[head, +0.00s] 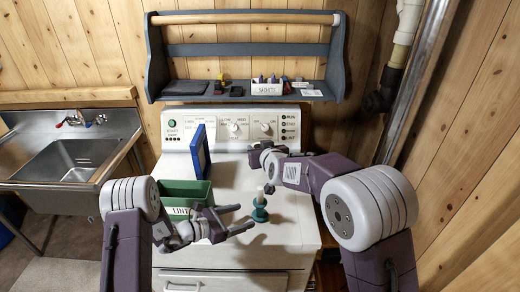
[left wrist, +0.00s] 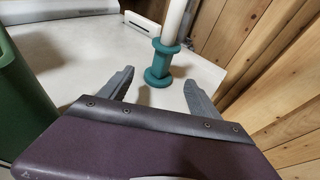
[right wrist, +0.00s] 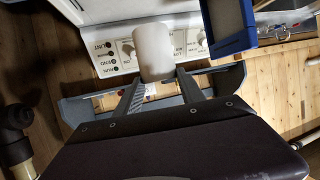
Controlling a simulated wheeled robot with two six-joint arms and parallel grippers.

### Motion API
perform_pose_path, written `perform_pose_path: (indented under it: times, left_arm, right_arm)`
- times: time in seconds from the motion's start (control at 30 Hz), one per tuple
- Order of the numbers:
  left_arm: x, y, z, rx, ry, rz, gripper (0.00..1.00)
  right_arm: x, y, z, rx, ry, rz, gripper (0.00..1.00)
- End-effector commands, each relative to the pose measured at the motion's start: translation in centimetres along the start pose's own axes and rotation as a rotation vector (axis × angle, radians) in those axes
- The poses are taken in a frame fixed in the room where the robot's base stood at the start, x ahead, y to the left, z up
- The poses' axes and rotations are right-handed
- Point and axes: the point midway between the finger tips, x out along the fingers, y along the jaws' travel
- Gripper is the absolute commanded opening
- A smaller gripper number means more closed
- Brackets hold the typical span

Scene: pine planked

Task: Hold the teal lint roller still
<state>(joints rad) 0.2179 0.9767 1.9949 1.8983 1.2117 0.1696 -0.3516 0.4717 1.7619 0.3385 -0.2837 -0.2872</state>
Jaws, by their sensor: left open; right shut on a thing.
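The teal lint roller (head: 260,210) stands upright on the white machine top, its teal handle down and its white roll up. It also shows in the left wrist view (left wrist: 158,68), where the roll runs out of the top of the picture. My right gripper (head: 262,158) is shut on the white roll, which shows between its fingers in the right wrist view (right wrist: 153,48). My left gripper (head: 243,218) is open and empty. Its spread fingers point at the teal handle from the left, with the handle just beyond the tips and apart from them.
A green bin (head: 186,192) stands left of the roller, close to my left wrist. A blue-framed panel (head: 200,150) stands upright behind it. The control panel (head: 232,128) and a grey shelf (head: 245,50) are at the back. A sink (head: 75,158) is at left. The machine's front right top is clear.

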Motion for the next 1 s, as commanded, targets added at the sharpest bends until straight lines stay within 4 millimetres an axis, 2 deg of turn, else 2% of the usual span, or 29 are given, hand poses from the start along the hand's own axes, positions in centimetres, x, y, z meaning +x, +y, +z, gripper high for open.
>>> perform_pose_path:
  times: [0.2, 0.4, 0.8, 0.87, 1.0]
  left_arm:
    - [4.2, -0.1, -0.4, 0.005, -0.001, -0.003, 0.72]
    - [6.6, -0.1, -0.3, 0.003, 0.000, -0.002, 0.72]
    - [7.3, 0.0, 0.0, 0.001, 0.000, 0.000, 0.72]
    - [7.3, 0.0, 0.0, 0.001, 0.000, 0.000, 0.58]
    - [7.3, 0.0, 0.0, 0.001, 0.000, 0.000, 0.19]
  right_arm:
    - [0.7, 0.0, 1.6, 0.000, 0.000, 0.000, 0.06]
    - [1.2, 0.0, 2.8, 0.000, 0.000, 0.000, 0.06]
    - [1.2, 0.0, 3.0, 0.000, 0.000, 0.000, 0.06]
    - [1.2, 0.0, 3.0, 0.000, 0.000, 0.000, 0.06]
    - [1.2, 0.0, 3.0, 0.000, 0.000, 0.000, 0.06]
